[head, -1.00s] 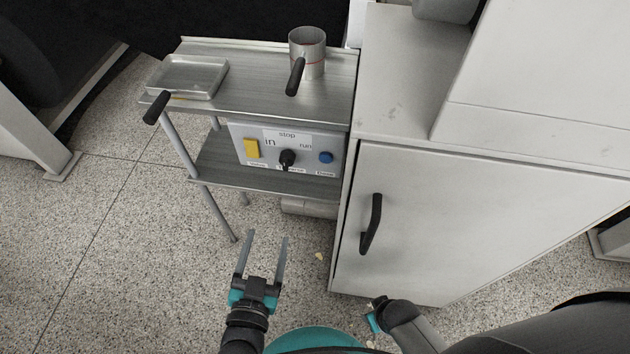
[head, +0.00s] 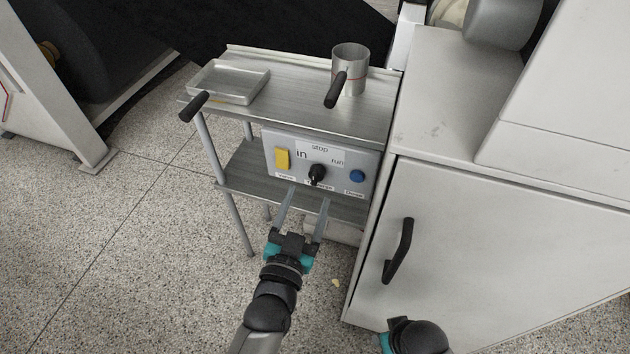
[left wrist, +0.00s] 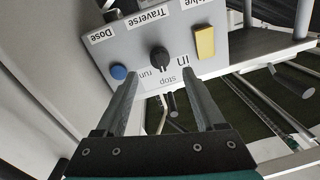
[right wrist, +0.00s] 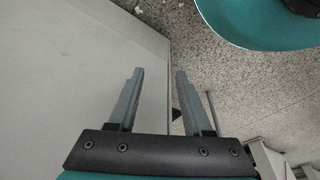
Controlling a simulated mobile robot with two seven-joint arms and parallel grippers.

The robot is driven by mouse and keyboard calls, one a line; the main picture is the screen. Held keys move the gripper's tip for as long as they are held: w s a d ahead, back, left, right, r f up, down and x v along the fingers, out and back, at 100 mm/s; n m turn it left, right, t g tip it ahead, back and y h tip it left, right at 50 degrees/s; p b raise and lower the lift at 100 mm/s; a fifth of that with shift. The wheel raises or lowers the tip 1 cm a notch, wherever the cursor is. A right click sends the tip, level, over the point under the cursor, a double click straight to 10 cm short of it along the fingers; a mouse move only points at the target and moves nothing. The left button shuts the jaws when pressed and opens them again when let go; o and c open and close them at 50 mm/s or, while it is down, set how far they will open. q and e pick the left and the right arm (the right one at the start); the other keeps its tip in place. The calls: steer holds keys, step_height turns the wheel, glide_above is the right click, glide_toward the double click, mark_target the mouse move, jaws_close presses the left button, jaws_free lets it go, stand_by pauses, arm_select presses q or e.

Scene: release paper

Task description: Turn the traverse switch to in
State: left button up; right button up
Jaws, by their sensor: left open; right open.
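The traverse switch (head: 317,173) is a black knob on a grey control panel (head: 268,160), between the labels "in" at left, "stop" above and "run" at right. It also shows in the left wrist view (left wrist: 160,57), upside down; I cannot tell clearly which label it points to. My left gripper (head: 308,196) is open and empty, just below and in front of the panel, its fingers aimed at the knob. In the left wrist view the fingertips (left wrist: 160,77) lie either side of the knob, apparently short of it. My right gripper (right wrist: 159,72) is open and empty beside the cabinet.
A yellow switch (head: 282,159) and a blue Dose button (head: 357,176) flank the knob. The shelf above holds a metal tray (head: 232,84) and a cylinder with a black handle (head: 350,70). A white cabinet (head: 480,240) with a black handle stands close at right.

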mark_target(314, 181)
arm_select(q)
steer(key=b+x, duration=0.1)
steer(key=x, duration=0.3)
steer(key=shift+w+d+b, duration=0.1)
steer(key=shift+w+b, duration=0.2)
steer(key=shift+w, duration=0.05)
steer(key=shift+x, duration=0.8)
arm_select(e)
steer(key=shift+t, duration=0.4)
steer(key=shift+w+a+r, duration=0.1)
steer(key=shift+w+r, duration=0.3)
steer(key=shift+r, duration=0.35)
steer(key=shift+w+r, duration=0.4)
steer(key=shift+r, duration=0.35)
steer(key=shift+w+a+r, duration=0.1)
steer(key=shift+w+r, duration=0.3)
steer(key=shift+r, duration=0.35)
arm_select(q)
jaws_close()
